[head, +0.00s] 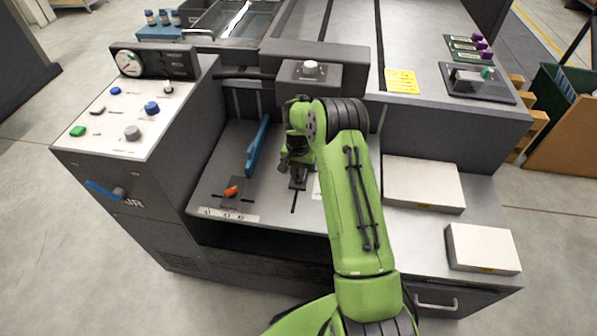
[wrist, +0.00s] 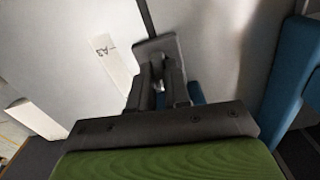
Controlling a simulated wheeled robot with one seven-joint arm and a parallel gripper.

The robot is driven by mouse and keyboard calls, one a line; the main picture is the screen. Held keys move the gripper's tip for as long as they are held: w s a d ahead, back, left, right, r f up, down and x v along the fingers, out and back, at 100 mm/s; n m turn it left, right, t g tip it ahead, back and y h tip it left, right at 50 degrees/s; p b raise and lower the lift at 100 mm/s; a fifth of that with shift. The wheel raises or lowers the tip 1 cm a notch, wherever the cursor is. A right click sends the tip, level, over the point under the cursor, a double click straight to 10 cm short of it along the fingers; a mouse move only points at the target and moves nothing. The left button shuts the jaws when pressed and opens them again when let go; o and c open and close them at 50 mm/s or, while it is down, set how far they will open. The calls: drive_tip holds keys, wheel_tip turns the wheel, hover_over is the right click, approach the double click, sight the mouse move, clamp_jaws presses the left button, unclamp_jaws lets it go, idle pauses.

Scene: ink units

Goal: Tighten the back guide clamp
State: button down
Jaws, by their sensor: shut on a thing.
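My gripper (head: 292,166) points down over the feed table, at the far end of my green arm. In the wrist view its two dark fingers (wrist: 160,88) are close together over a dark grey block (wrist: 158,48) on a slot. They are shut on a small part there, which I take as the back guide clamp; the fingers hide most of it. The dark block also shows in the head view (head: 298,182). A bit of blue (wrist: 196,93) shows beside the fingers. How the clamp is turned cannot be seen.
A blue upright guide (head: 257,146) stands left of my gripper, and also shows at the wrist view's right (wrist: 296,65). An orange knob (head: 232,191) sits on another slot. The control panel (head: 118,115) is left; paper stacks (head: 424,184) are right.

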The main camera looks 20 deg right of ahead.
sight(298, 175)
drive_tip(key=m, duration=0.3)
drive_tip(key=shift+m, duration=2.3)
drive_tip(key=c, duration=1.1)
unclamp_jaws()
wheel_tip(298, 175, up, 16)
drive_tip(key=p, duration=0.4)
drive_tip(key=shift+f, duration=0.1)
